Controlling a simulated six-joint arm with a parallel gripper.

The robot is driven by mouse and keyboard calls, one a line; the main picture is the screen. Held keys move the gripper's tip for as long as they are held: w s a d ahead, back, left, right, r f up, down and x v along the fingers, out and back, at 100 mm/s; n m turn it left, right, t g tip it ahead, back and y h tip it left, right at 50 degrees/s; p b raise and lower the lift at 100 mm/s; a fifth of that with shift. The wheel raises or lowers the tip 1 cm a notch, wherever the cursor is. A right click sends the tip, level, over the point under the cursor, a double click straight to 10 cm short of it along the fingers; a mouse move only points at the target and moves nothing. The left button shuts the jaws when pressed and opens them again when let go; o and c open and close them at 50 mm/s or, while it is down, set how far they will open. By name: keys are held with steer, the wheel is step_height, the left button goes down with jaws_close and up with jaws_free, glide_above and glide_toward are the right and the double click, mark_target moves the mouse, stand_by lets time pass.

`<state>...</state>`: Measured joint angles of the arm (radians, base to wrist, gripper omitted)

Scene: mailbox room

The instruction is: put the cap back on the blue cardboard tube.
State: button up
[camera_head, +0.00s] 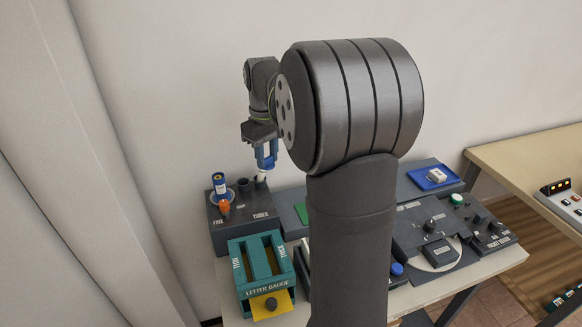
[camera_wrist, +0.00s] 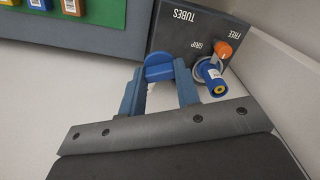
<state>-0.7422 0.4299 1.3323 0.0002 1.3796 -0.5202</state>
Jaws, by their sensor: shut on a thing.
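My gripper (camera_wrist: 160,78) has blue fingers and is shut on a round blue cap (camera_wrist: 158,68), held between the fingertips. In the head view my gripper (camera_head: 266,160) is above the right part of the dark tube stand (camera_head: 240,212). The blue tube (camera_wrist: 212,80), with a white band and a yellow ring at its end, stands in the stand, to the right of the cap in the wrist view. In the head view the tube (camera_head: 219,185) is upright at the stand's back left, apart from my gripper and lower than it. The cap is mostly hidden there.
An orange knob (camera_head: 225,207) stands close in front of the tube, by the GRIP and FREE labels. A small white item (camera_head: 262,177) shows just below my gripper. The green letter gauge (camera_head: 262,275) stands in front. A wall is close behind.

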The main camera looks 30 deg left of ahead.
steer(key=s+a+r+n, duration=0.15)
steer(key=s+a, duration=0.35)
steer(key=a, duration=0.8)
steer(key=shift+s+f, duration=0.1)
steer(key=shift+f, duration=2.6)
steer(key=shift+f, duration=0.15)
steer(key=o, duration=1.5)
step_height(320, 180, up, 7)
